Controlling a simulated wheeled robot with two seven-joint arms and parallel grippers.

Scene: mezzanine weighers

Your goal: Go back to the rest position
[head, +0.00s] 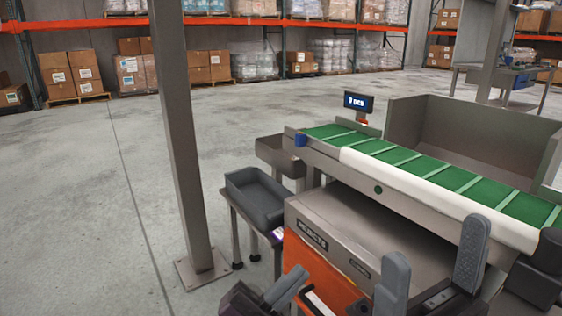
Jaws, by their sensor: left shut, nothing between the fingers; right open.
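My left gripper (287,287) is low in the head view, left of the weigher's orange front. Its grey fingers are shut with nothing visible in them. My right gripper (434,247) is at the lower right, its two grey fingers spread wide apart and empty. It shows in front of the weigher's steel housing (350,225), below the belt. I cannot tell whether either gripper touches the machine. The lower parts of both arms are cut off by the bottom edge.
A green cleated belt (425,174) runs above the housing, with a display (358,102) reading "0 pcs" behind. A steel hopper (470,130) stands behind the belt. A grey tray (262,215) sits on a stand at left. A post (180,130) rises from open floor.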

